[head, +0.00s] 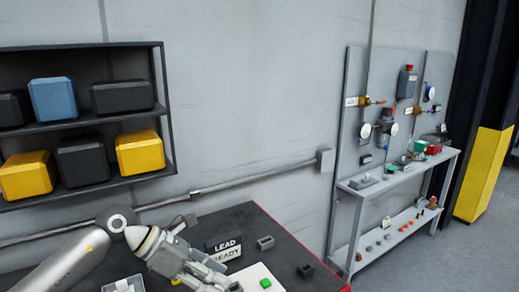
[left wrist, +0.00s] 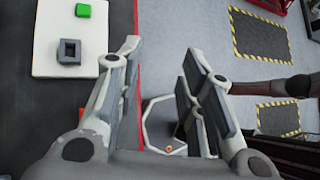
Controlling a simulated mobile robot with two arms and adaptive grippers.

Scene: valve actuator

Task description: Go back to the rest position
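My left gripper (head: 212,282) is above the dark workbench (head: 232,219) at the bottom of the head view. In the left wrist view my left gripper (left wrist: 160,72) has its two fingers spread well apart, with nothing between them. It hangs past the red edge of the bench there, with floor below. My right gripper is in neither view.
A white board (left wrist: 98,45) on the bench carries a green block (left wrist: 83,10) and a grey square socket (left wrist: 69,51). A sign (head: 224,248) and small grey blocks stand nearby. A shelf of bins (head: 82,122) and a valve panel stand behind.

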